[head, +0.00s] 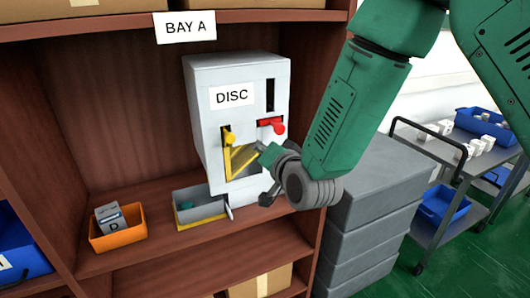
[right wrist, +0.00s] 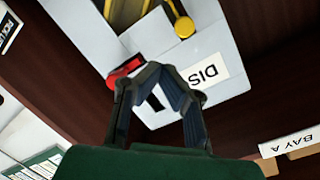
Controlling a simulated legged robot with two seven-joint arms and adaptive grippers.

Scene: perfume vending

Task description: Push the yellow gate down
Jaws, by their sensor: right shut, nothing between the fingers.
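The grey-white dispenser (head: 203,85) labelled DISC stands on the wooden shelf. The yellow gate (head: 241,160) is a yellow-framed panel in its front opening, with a yellow knob (head: 230,139) at its upper left. The knob also shows at the top of the right wrist view (right wrist: 184,27), beside part of the gate (right wrist: 125,14). My right gripper (head: 266,155) is shut and empty at the right side of the gate, below the red lever (head: 272,124). I cannot tell whether it touches the gate. In the right wrist view its fingertips (right wrist: 158,72) meet near the red lever. My left gripper is out of view.
A grey tray with a yellow rim (head: 200,208) sits below the dispenser, holding a small teal item. An orange bin (head: 118,235) with a box stands to its left. Grey stacked crates (head: 372,205) and a cart (head: 440,150) with blue bins are at the right.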

